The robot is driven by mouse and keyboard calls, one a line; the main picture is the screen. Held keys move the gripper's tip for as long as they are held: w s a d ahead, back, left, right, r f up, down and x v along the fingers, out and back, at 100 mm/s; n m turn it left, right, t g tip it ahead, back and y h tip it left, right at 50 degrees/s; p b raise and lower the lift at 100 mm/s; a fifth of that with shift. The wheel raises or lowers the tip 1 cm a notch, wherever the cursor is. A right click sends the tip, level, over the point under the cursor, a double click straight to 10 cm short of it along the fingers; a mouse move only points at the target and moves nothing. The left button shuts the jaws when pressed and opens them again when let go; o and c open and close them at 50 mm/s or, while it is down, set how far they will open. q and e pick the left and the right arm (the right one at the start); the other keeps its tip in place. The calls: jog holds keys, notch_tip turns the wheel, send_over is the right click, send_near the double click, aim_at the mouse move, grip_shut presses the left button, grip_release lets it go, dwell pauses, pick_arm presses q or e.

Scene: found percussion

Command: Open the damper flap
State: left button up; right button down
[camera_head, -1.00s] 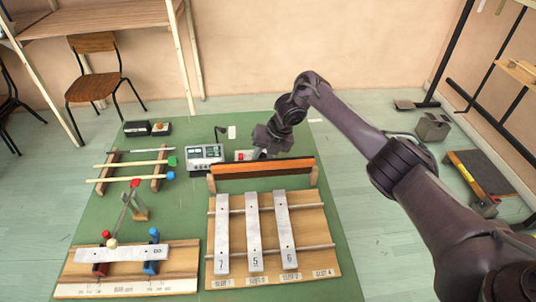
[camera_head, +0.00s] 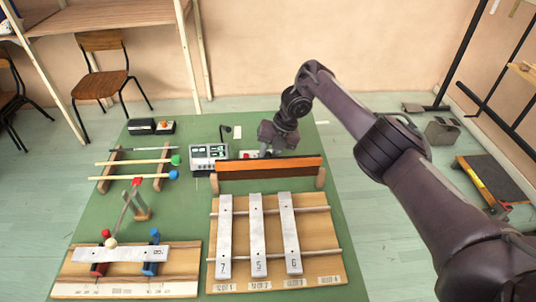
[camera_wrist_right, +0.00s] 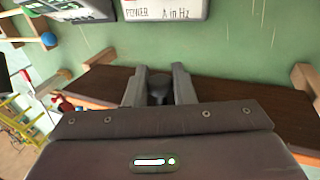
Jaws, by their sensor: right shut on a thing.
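The damper flap (camera_head: 270,164) is a long orange-brown board with a dark lower part, held between wooden end posts behind the metal bars. My left gripper is in neither view.
Several numbered metal bars (camera_head: 257,235) lie on a wooden frame in front of the flap. A grey meter box (camera_head: 208,155) stands left of the gripper. Mallets (camera_head: 135,162) rest on a rack at the left. A single bar (camera_head: 120,254) lies front left.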

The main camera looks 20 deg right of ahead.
jog(key=c, duration=1.3)
grip_release()
jog(key=shift+f, duration=0.15)
jog(key=p+v, duration=0.5)
jog(key=v, duration=0.2)
jog(key=shift+r, duration=0.4)
jog(key=shift+s+d+f, duration=0.1)
